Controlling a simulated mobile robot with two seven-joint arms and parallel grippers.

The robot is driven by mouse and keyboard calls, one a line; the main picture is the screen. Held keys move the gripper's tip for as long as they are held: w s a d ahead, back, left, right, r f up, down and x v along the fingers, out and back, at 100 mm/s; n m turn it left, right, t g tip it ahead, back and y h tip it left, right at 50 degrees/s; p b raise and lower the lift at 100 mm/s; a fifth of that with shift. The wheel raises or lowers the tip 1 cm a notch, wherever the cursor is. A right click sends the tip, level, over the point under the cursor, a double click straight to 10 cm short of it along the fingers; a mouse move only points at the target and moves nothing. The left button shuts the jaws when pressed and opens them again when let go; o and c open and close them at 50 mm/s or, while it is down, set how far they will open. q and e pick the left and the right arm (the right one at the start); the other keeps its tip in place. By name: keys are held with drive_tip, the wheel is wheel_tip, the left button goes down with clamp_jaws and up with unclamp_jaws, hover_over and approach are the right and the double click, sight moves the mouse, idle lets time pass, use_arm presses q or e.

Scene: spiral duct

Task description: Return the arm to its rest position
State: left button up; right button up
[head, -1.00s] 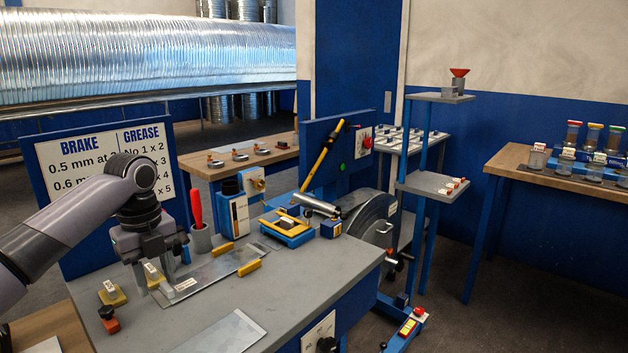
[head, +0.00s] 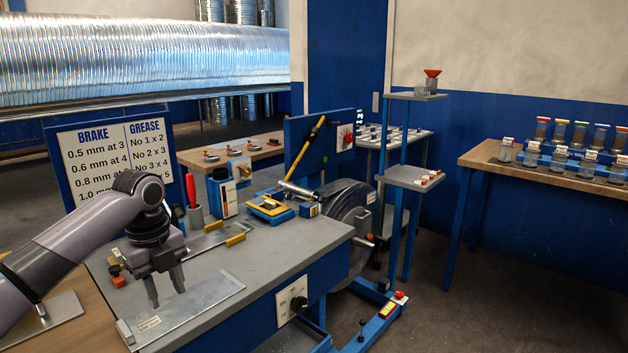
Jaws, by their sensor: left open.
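My left gripper (head: 166,296) comes in from the left with its fingers pointing down. Its two fingers are apart, with nothing between them. In the picture they overlap the bare metal sheet (head: 208,299) at the front of the grey bench; I cannot tell how high above it they are. The sheet has a white label, and a small grey block (head: 126,332) stands at its left end. My right gripper is not in view.
Behind my gripper, the grey bench (head: 290,257) holds a red-and-black knobbed piece (head: 117,278), a cup with a red-handled tool (head: 194,213) and a yellow-and-blue device (head: 270,207). A sign board (head: 95,140) stands behind my arm. The bench's front right is clear.

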use_arm(q)
drive_tip(key=s+d+f+n+t+h, duration=0.1)
drive_tip(key=s+d+f+n, duration=0.3)
drive_tip(key=f, duration=0.5)
drive_tip(key=s+d+f+n+t+h, duration=0.2)
drive_tip(key=d+f+n, duration=0.1)
drive_tip(key=d+f, duration=0.4)
drive_tip(key=s+d+f+n+t+h, duration=0.1)
drive_tip(key=s+d+f+n, duration=0.25)
drive_tip(key=f, duration=0.65)
drive_tip(key=s+a+f+n+t+y, duration=0.1)
drive_tip(key=s+a+n+t, duration=0.2)
drive_tip(key=s+n, duration=0.3)
drive_tip(key=s+a+f+n+t+y, duration=0.1)
drive_tip(key=s+a+n+t, duration=0.2)
drive_tip(key=s, duration=0.9)
drive_tip(key=a+n, duration=0.2)
drive_tip(key=n, duration=0.2)
